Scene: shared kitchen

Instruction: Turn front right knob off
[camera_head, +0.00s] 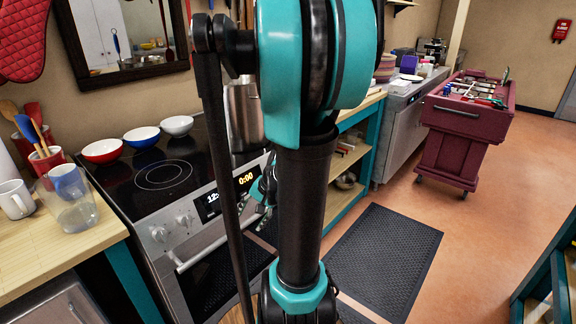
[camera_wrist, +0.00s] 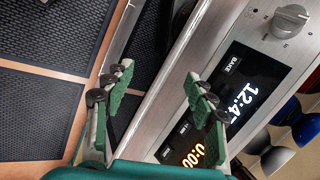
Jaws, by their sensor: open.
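The stove (camera_head: 163,180) has a steel front panel with two knobs left of its display, an outer one (camera_head: 159,234) and an inner one (camera_head: 183,220). Any knobs right of the display are hidden by my arm and gripper in the head view. My gripper (camera_head: 262,192) is by the panel's right end, partly behind my arm. In the wrist view my gripper (camera_wrist: 157,72) is open, its green fingers apart with nothing between them. The panel and lit display (camera_wrist: 238,105) lie beyond the right finger. One knob (camera_wrist: 290,18) shows at upper right, away from the fingers.
The oven handle (camera_head: 215,246) runs below the panel. Bowls, including a red one (camera_head: 103,151), and a pot (camera_head: 244,115) stand on the stove. A pitcher (camera_head: 75,208) stands on the left counter. A dark mat (camera_head: 385,258) lies on the floor; a red cart (camera_head: 465,130) stands at right.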

